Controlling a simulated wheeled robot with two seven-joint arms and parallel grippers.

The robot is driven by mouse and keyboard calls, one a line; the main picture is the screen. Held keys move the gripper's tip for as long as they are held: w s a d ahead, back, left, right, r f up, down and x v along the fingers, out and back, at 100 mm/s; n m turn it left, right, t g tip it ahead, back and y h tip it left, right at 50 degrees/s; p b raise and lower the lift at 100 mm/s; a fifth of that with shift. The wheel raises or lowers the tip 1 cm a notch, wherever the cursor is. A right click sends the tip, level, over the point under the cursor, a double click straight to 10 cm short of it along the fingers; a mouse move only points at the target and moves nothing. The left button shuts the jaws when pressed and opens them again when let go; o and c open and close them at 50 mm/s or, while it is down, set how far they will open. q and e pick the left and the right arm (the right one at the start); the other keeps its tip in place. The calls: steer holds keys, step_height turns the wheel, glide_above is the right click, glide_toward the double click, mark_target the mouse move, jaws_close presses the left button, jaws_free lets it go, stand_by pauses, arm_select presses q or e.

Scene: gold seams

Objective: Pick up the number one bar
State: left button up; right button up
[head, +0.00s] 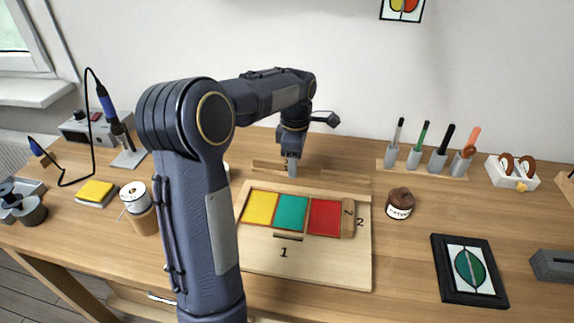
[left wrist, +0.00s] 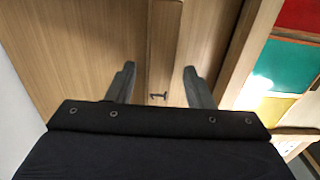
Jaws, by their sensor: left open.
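The number one bar (left wrist: 162,50) is a narrow wooden strip marked 1 in the left wrist view. My left gripper (left wrist: 158,88) is open, with one finger on each side of the bar and a gap to both. In the head view my left gripper (head: 292,167) points down behind the wooden board (head: 308,265), where the bar is hard to tell from the wood around it. The number two bar (head: 348,218) lies at the right end of the coloured panels, beside the board's mark 2. My right gripper is not in view.
Yellow (head: 260,208), green (head: 291,213) and red (head: 325,217) panels lie in the board. A pen rack (head: 425,169) is at the back. A soldering iron (head: 117,125) stands at left.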

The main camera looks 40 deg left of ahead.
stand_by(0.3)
arm_select(q)
jaws_close()
stand_by(0.3)
